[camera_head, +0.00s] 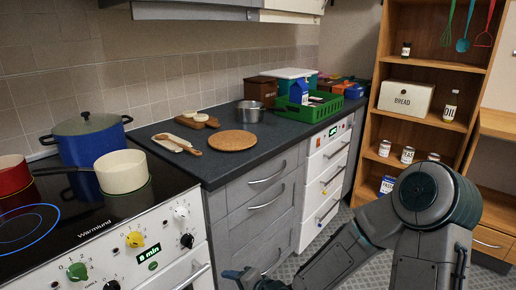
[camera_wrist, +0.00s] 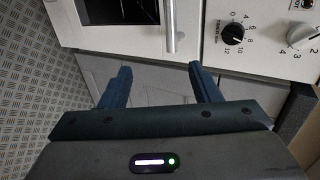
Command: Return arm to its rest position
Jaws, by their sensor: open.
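My gripper (camera_wrist: 160,84) is open in the wrist view, its two blue-grey fingers apart with nothing between them. It faces the grey cabinet front (camera_wrist: 150,78) beside the white stove (camera_wrist: 205,30), whose oven handle and knobs show there. In the head view my arm crosses the lower right, bent at a large round joint, and reaches down to the lower left. The gripper end is low in front of the drawers (camera_head: 265,190), near the bottom edge, and mostly cut off.
The stove top (camera_head: 100,210) holds a blue pot (camera_head: 90,140), a cream pan (camera_head: 122,172) and a red pot (camera_head: 12,175). The dark counter (camera_head: 225,175) bears boards and a green crate (camera_head: 312,107). A wooden shelf (camera_head: 425,64) stands at the right. Patterned floor lies between.

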